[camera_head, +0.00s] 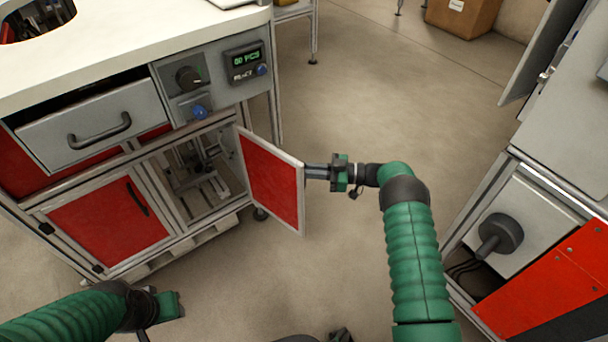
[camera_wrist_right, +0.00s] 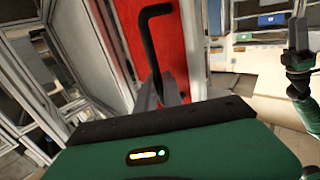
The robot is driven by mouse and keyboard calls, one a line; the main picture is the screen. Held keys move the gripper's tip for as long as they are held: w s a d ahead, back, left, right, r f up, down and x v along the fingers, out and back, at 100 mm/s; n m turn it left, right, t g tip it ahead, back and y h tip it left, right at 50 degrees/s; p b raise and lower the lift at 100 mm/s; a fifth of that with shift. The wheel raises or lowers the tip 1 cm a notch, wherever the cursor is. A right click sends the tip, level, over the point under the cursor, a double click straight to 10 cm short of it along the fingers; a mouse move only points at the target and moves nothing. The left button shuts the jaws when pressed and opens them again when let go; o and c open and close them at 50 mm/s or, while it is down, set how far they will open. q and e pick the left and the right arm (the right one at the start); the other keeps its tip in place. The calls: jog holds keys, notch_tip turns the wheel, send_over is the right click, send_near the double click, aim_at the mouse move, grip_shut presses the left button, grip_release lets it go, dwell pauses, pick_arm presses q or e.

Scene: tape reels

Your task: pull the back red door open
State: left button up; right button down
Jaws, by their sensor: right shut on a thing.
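The back red door (camera_head: 272,182) of the white-topped workstation stands swung open, its red panel turned toward the head camera. My right gripper (camera_head: 310,172) is at its free edge, with its fingertips partly hidden behind the door. In the right wrist view, the red door (camera_wrist_right: 175,45) carries a black bar handle (camera_wrist_right: 146,38). My right gripper's fingers (camera_wrist_right: 163,90) are shut on the lower part of this handle. In the head view the handle is hidden. My left gripper (camera_head: 165,306) is low at the left, away from the door; its fingers cannot be made out.
The open compartment (camera_head: 200,178) shows metal parts inside. A second red door (camera_head: 108,225) is closed beside it, below a grey drawer (camera_head: 90,125) that stands slightly out. Another machine (camera_head: 530,225) stands at the right. The floor between is clear.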

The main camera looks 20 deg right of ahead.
jog(key=shift+w+f, duration=0.1)
dwell(0.3)
jog(key=c, duration=1.8)
grip_release()
jog(key=shift+d, duration=0.1)
jog(key=p+v, duration=0.2)
jog(key=v, duration=1.4)
jog(key=shift+d+p, duration=0.4)
